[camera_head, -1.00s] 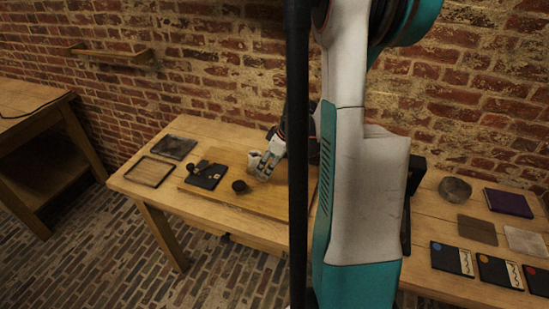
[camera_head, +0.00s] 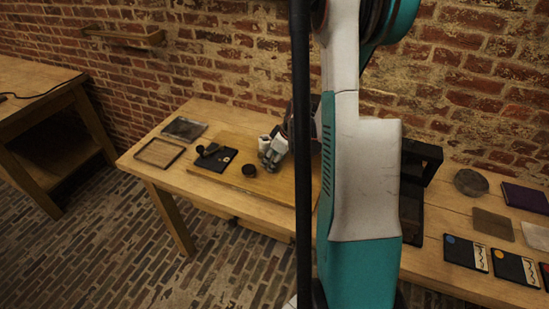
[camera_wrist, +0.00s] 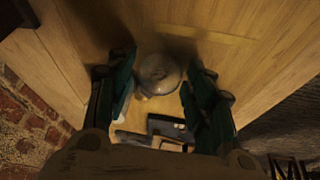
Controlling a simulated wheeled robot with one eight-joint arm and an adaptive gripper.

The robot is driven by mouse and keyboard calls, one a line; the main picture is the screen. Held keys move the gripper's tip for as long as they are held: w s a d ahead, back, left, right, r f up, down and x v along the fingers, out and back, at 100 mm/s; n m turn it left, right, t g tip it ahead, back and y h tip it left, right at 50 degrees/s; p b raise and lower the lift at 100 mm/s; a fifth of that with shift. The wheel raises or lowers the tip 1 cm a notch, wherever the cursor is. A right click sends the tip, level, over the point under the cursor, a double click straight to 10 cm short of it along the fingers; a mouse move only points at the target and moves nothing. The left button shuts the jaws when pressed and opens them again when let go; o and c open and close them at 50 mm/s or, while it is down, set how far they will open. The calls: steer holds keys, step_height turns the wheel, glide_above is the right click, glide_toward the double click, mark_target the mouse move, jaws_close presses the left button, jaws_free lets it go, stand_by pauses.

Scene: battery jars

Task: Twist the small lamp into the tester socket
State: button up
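My gripper (camera_head: 271,158) is over the wooden board on the table. In the wrist view its two dark fingers (camera_wrist: 160,95) stand apart, with a rounded, glassy grey thing (camera_wrist: 158,73) between and beyond them. I cannot tell whether this is the small lamp or a jar, and no firm grip on it shows. A whitish piece (camera_head: 264,142) shows beside the gripper in the head view. A flat black block (camera_head: 213,160) with small parts on top, perhaps the tester, lies left of the gripper. Its socket is too small to make out.
A round black piece (camera_head: 249,171) sits on the board (camera_head: 238,143) between block and gripper. Cards (camera_head: 466,254) and a round grey piece (camera_head: 471,182) lie at the right. My arm hides the middle.

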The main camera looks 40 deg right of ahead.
steer(key=c, duration=0.7)
steer(key=o, duration=1.3)
steer(key=shift+c, duration=0.2)
